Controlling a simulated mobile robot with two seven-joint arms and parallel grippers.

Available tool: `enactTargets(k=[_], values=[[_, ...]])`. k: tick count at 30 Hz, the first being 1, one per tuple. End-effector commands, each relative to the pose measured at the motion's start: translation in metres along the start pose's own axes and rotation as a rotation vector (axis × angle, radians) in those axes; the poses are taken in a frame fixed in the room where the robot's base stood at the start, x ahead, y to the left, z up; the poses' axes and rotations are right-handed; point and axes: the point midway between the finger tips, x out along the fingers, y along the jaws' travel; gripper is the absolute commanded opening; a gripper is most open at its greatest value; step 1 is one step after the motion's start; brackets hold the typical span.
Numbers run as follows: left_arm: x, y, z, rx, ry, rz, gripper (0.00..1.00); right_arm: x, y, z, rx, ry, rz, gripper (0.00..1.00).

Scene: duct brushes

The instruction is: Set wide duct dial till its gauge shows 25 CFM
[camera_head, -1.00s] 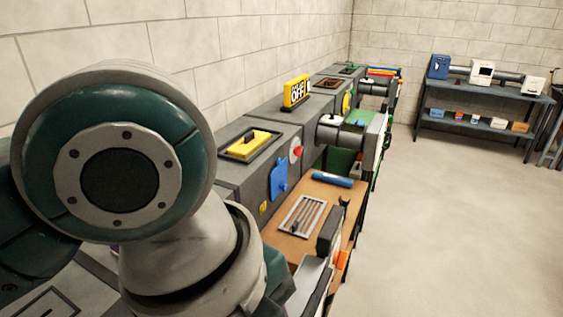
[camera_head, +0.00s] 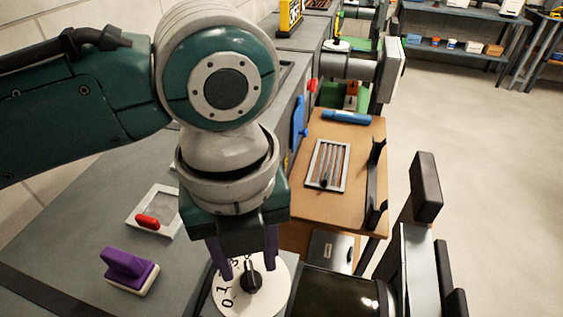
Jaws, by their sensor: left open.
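A round white dial plate (camera_head: 268,292) with black figures lies low in the middle, with a black knob (camera_head: 251,286) at its centre. A wide black duct (camera_head: 338,291) runs to the right beside it. My left gripper (camera_head: 246,262), with purple fingers, is open and points down over the dial. One finger is on each side of the knob in the picture; whether they touch it I cannot tell. The gripper hides part of the dial. I cannot make out a gauge reading. My right gripper is not in view.
On the grey top left of the dial are a purple-handled brush (camera_head: 128,268) and a framed plate with a red handle (camera_head: 147,221). A brown bench (camera_head: 290,200) holds a blue roll (camera_head: 346,117) and a grey tray (camera_head: 328,165). Dark upright parts (camera_head: 427,187) stand at right.

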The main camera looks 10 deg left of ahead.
Motion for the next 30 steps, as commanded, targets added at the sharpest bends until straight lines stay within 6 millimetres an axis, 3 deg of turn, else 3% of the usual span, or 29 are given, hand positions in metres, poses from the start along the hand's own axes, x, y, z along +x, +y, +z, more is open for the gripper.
enactTargets(k=[3, 9, 19, 30], values=[[0.024, 0.001, -0.001, -0.001, 0.003, 0.003, 0.45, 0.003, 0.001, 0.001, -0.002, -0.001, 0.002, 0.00], [0.045, 0.000, -0.001, -0.001, 0.001, 0.001, 0.45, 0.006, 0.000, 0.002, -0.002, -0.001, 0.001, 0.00], [0.049, 0.000, 0.000, 0.000, -0.001, -0.001, 0.45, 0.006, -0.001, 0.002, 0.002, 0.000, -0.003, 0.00], [0.049, 0.000, 0.000, -0.001, -0.001, -0.001, 0.03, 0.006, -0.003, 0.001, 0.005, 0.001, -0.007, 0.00]])
